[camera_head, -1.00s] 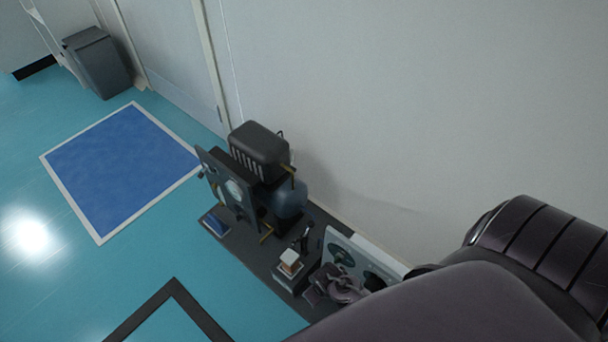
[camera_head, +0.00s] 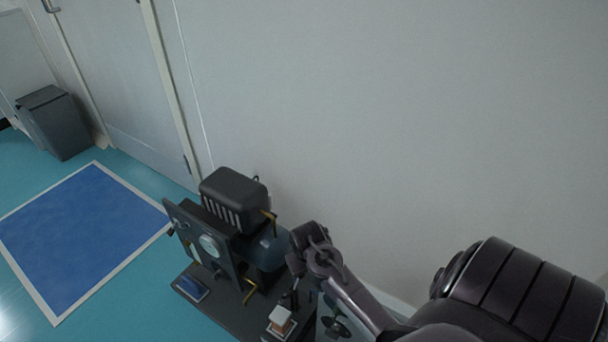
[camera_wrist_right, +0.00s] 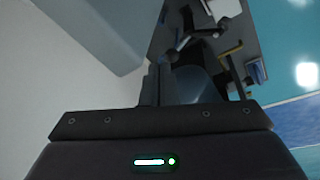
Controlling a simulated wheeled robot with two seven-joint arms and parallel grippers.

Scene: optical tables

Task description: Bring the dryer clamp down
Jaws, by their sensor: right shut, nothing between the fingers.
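A dark machine stands against the wall in the head view, with a ribbed black housing (camera_head: 232,198), a blue tank (camera_head: 266,250) and an upright gauge panel (camera_head: 203,240). A small black upright fitting (camera_head: 292,298) stands beside a white-topped block (camera_head: 281,319). I cannot tell for certain which part is the dryer clamp. My right gripper (camera_wrist_right: 156,84) is shut and empty; its fingers overlap the edge of the tank (camera_wrist_right: 190,84) in the right wrist view, and contact is unclear. In the head view my right wrist is right of the tank. My left gripper is out of view.
Brass pipes (camera_head: 254,289) stick out near the panel. The white wall rises close behind the machine. A blue floor mat (camera_head: 85,235) and a grey bin (camera_head: 58,122) are at the left.

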